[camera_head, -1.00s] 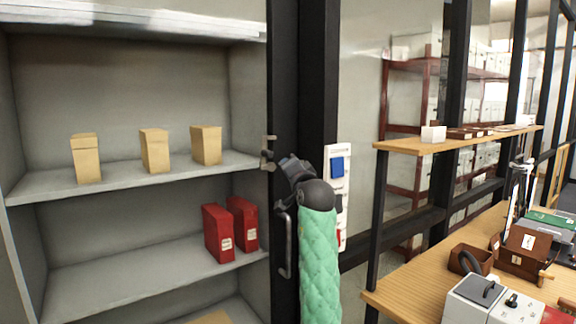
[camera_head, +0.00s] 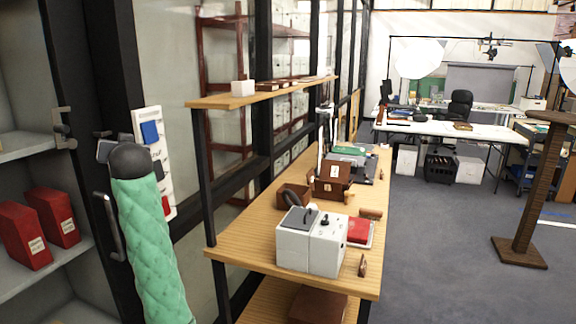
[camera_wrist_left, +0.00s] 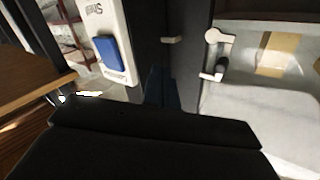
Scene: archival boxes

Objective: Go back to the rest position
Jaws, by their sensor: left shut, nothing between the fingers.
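My left arm, in a green quilted sleeve, rises at the lower left of the head view. Its black wrist hides most of the left gripper (camera_head: 104,149), which is in front of the cabinet's dark frame. In the left wrist view the dark fingers (camera_wrist_left: 160,88) are together and empty, pointing toward the cabinet edge. My right gripper is in neither view.
Red boxes (camera_head: 24,238) stand on the open cabinet's shelf (camera_head: 75,262). A white panel with a blue square (camera_head: 150,132) is close beside my wrist. A wooden bench (camera_head: 255,232) holds a grey-white device (camera_head: 310,245).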

